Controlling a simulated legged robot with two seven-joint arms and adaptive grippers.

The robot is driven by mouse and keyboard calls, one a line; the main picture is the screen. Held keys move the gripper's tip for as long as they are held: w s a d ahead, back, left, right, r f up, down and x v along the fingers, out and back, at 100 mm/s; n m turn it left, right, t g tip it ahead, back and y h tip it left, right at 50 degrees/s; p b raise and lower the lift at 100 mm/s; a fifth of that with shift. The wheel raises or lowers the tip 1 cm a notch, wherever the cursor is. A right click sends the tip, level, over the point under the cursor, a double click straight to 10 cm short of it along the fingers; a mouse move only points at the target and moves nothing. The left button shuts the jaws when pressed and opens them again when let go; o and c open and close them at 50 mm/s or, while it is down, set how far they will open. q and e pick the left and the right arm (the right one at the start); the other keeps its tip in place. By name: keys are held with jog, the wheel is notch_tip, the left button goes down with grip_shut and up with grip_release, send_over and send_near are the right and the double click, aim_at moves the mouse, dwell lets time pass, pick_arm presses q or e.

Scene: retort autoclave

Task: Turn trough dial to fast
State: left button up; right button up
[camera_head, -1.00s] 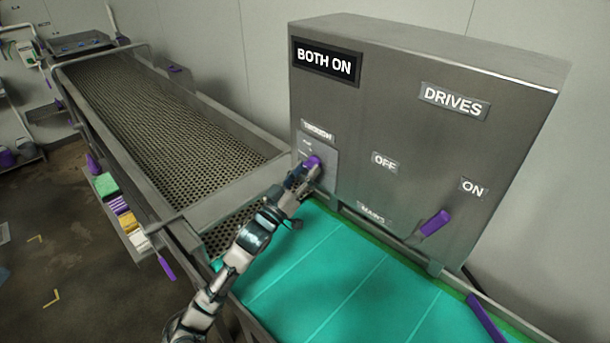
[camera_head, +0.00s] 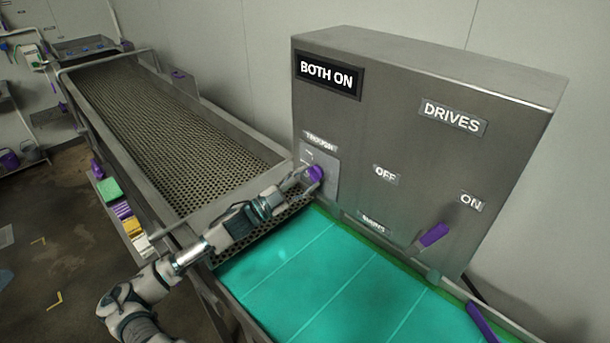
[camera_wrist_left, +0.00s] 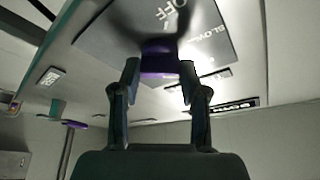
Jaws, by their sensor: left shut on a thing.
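The trough dial is a purple knob (camera_head: 316,173) on a light plate below the TROUGH label (camera_head: 320,141), on the left part of the steel control box. My left gripper (camera_head: 307,177) reaches it from the left and is shut on it. In the left wrist view the purple knob (camera_wrist_left: 159,60) sits between the two fingertips (camera_wrist_left: 160,80). The plate (camera_wrist_left: 205,35) there carries the words OFF and SLOW, upside down or tilted. A FAST mark is not readable. My right gripper does not show.
The steel box (camera_head: 400,120) has a BOTH ON display (camera_head: 328,75), a DRIVES label (camera_head: 453,117) and a purple lever (camera_head: 431,236) near ON. A green belt (camera_head: 310,265) lies below. A perforated trough (camera_head: 170,120) runs back to the left.

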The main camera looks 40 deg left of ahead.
pick_arm(q)
jog(key=shift+a+f+m+g+h+p, duration=0.15)
jog(key=shift+m+g+p, duration=0.25)
jog(key=shift+m, duration=0.55)
jog(key=shift+r+m+g+h+p, duration=0.15)
jog(key=shift+m+g+p, duration=0.25)
jog(key=shift+m, duration=0.55)
jog(key=shift+f, duration=0.1)
jog(key=o, duration=1.1)
jog(key=shift+w, duration=0.1)
jog(key=shift+o, duration=0.2)
jog(key=shift+w, duration=0.2)
jog(key=shift+a, duration=0.1)
jog(key=shift+s+a+f, duration=0.1)
jog(key=shift+s+f, duration=0.05)
jog(key=shift+s, duration=0.4)
jog(key=v, duration=1.1)
jog(key=shift+a, duration=0.2)
